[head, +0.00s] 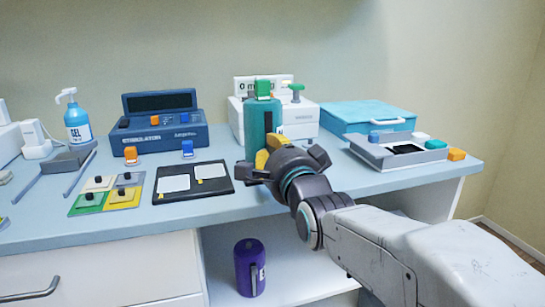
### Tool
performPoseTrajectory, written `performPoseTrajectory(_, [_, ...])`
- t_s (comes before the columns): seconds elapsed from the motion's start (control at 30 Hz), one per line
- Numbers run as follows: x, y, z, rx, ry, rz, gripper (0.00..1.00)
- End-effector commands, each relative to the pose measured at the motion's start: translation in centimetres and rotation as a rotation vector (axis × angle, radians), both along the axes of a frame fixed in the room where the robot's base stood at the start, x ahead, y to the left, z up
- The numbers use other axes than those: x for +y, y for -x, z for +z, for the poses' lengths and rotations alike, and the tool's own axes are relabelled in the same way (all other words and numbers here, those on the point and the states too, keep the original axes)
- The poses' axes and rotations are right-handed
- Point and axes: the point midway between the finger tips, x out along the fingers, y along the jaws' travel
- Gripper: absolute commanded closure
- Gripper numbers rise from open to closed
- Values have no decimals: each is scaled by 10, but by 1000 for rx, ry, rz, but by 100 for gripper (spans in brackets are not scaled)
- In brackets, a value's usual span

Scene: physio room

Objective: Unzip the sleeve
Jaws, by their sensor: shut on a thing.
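A teal upright sleeve (262,120) with a dark vertical strip on its front and a green piece (263,88) on top stands near the back of the counter. My gripper (272,162) is at the sleeve's lower front, shut on a yellow piece (275,142) that shows just above it. The gripper hides the sleeve's lower part and most of the grip. I cannot tell how far the sleeve is open.
A white device (305,119) stands close behind the sleeve. A black board (226,185) lies left of my gripper. A blue case (368,115) and a grey tray (372,155) are right. A purple bottle (245,268) stands on the shelf below. A blue stimulator (165,137) is left.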

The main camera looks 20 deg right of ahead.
Motion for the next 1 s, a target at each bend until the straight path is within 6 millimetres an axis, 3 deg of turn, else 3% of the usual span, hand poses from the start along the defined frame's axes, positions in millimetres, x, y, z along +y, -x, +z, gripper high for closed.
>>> performPoseTrajectory(0.03, [0,1,21,-5,0,0,100])
performPoseTrajectory(0.2, [0,1,49,-3,0,0,100])
performPoseTrajectory(0.67, [0,1,58,-5,0,0,100])
performPoseTrajectory(0.7, [0,1,59,-5,0,0,79])
performPoseTrajectory(1.0, [0,1,57,-2,0,0,56])
